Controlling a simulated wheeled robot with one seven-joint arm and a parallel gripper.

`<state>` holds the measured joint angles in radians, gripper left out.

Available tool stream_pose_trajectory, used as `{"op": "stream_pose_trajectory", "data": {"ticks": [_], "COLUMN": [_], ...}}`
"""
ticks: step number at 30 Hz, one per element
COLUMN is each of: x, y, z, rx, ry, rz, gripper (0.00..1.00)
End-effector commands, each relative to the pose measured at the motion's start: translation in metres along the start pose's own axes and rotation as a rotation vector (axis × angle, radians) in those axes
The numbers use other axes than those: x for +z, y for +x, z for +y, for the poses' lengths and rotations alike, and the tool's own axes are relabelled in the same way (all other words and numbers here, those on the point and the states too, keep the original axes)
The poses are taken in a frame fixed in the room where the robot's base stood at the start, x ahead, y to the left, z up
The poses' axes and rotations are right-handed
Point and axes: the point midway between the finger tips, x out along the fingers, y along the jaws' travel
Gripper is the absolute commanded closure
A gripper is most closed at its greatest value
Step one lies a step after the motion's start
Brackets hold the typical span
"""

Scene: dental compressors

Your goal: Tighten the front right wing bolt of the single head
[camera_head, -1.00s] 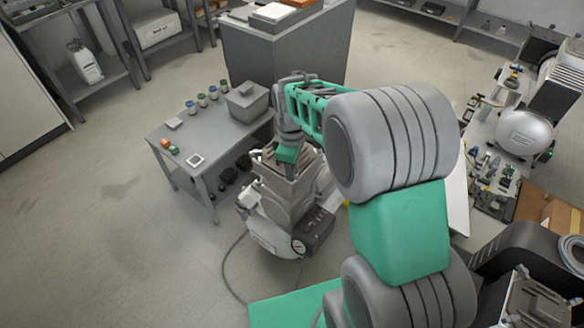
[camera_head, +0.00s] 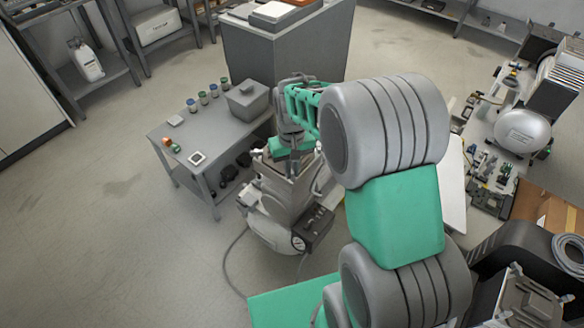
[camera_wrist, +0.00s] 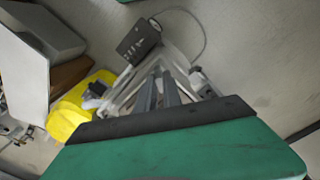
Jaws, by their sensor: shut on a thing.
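The single-head compressor stands on the floor in the middle of the head view, with a ribbed grey head (camera_head: 287,200), a pale tank (camera_head: 268,234) and a round gauge (camera_head: 298,242). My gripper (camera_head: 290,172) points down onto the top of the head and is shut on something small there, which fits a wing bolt. The bolt itself is hidden by my gripper, so I cannot tell which corner it is at. In the wrist view, two dark fingers (camera_wrist: 160,90) reach down close together, with the compressor's dark switch box (camera_wrist: 138,42) beyond them.
A cable (camera_head: 228,268) lies on the floor. The floor at left is clear.

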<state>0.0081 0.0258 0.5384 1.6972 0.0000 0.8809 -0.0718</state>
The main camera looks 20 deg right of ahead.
Motion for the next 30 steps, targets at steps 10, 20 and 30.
{"op": "stream_pose_trajectory", "data": {"ticks": [10,20,30], "x": [-0.0008,-0.001,-0.0011], "y": [-0.001,-0.0008,-0.0009], "z": [0.0,-0.0001,-0.0001], "rx": [0.0,0.0,0.0], "ry": [0.186,0.237,0.237], "rz": [0.002,0.003,0.004], "gripper": [1.0,1.0,0.88]}}
